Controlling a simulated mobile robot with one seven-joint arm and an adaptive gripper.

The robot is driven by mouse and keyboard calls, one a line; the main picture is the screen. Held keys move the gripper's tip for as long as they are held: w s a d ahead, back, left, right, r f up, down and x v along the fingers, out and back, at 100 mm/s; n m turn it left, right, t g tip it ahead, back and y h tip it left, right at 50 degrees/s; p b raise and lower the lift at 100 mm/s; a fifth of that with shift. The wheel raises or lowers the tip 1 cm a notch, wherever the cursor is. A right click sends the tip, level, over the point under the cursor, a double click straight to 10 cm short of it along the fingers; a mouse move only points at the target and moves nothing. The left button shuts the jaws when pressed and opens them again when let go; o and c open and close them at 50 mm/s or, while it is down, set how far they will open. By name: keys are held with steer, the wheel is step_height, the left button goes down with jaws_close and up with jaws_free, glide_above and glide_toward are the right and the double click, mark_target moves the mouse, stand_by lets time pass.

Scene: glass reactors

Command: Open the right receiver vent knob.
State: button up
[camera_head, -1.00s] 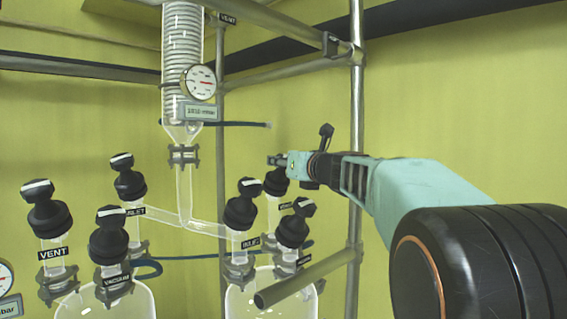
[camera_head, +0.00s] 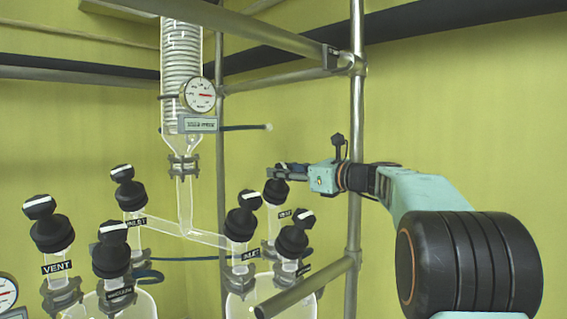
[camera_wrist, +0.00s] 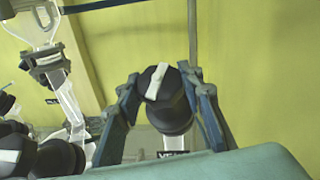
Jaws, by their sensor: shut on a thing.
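The right receiver vent knob (camera_head: 277,192) is a black knob with a white stripe on top, above a glass neck with a VENT label. My gripper (camera_head: 281,172) reaches it from the right, at its top. In the wrist view the knob (camera_wrist: 168,108) sits between the two fingers of my gripper (camera_wrist: 160,76), and its white stripe runs close to upright, leaning slightly. The fingers are shut on the knob's upper part. The label below it is partly cut off by my gripper's body. The exact contact of the fingertips is hard to see.
Other black knobs stand close by: the inlet knob (camera_head: 242,215) and another knob (camera_head: 293,235) in front. A metal rail (camera_head: 305,288) and a vertical post (camera_head: 355,130) are near my arm. A gauge (camera_head: 199,96) hangs on the glass column. The right side is open.

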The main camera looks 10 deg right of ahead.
steer(key=shift+n+g+y+p, duration=0.5)
steer(key=shift+n+y, duration=0.1)
steer(key=shift+n, duration=0.1)
steer(key=o, duration=1.2)
steer(key=v, duration=1.2)
